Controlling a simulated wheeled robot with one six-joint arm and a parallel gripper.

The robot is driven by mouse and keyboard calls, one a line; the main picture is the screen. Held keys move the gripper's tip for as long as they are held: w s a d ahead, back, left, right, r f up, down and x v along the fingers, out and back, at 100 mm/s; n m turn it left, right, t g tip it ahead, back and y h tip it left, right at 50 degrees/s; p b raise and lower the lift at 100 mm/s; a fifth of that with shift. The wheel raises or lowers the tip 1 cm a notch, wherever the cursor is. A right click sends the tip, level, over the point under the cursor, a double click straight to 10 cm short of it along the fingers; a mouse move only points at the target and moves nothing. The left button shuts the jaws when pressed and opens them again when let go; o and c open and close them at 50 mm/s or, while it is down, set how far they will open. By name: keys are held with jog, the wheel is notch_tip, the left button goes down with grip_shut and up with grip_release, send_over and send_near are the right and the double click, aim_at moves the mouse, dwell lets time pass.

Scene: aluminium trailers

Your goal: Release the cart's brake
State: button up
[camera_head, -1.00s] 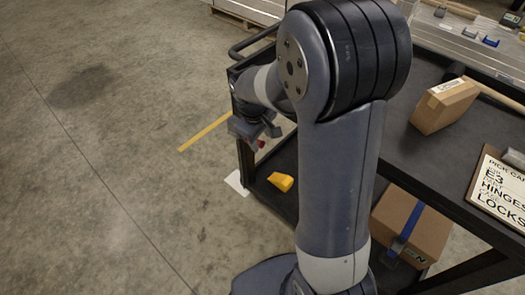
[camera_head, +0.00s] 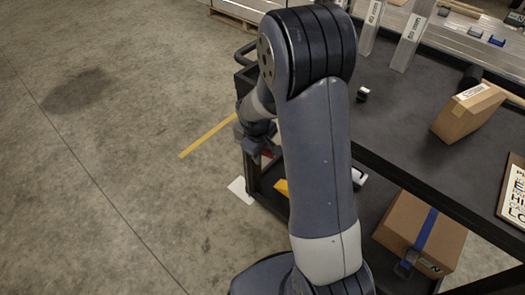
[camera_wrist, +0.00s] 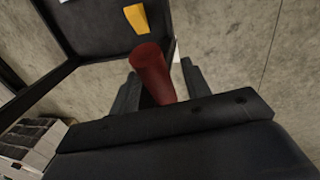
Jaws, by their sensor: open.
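A red cylindrical grip (camera_wrist: 155,75), which looks like the brake handle, stands between the two fingers of my gripper (camera_wrist: 160,85) in the wrist view. The fingers are open on either side of it. I cannot tell whether either one touches it. In the head view my gripper (camera_head: 255,148) is low beside the near-left end of the dark cart (camera_head: 400,125). A little red shows beside it there. My own arm hides much of the cart's left end and the handle's mounting.
A carton (camera_head: 468,112) and a sign (camera_head: 514,195) lie on the cart's top. A strapped box (camera_head: 405,215) and a partly hidden yellow piece (camera_head: 281,187) are on the lower shelf. Labelled metal profiles (camera_head: 409,45) stand behind. The floor (camera_head: 110,190) at left is open.

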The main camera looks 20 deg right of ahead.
jog(key=shift+c, duration=0.2)
grip_shut()
dwell(0.3)
jog(key=r+p, duration=0.1)
jog(key=r+g+p, duration=0.1)
jog(key=shift+w+a+h+p, duration=0.2)
jog(key=shift+w+h+p, duration=0.1)
jog(key=shift+p, duration=0.1)
jog(key=p, duration=0.1)
jog(key=r+g+h+p, duration=0.1)
jog(key=shift+w+a+r+g+p, duration=0.1)
jog(key=shift+w+a+g+p, duration=0.2)
jog(key=shift+w, duration=0.1)
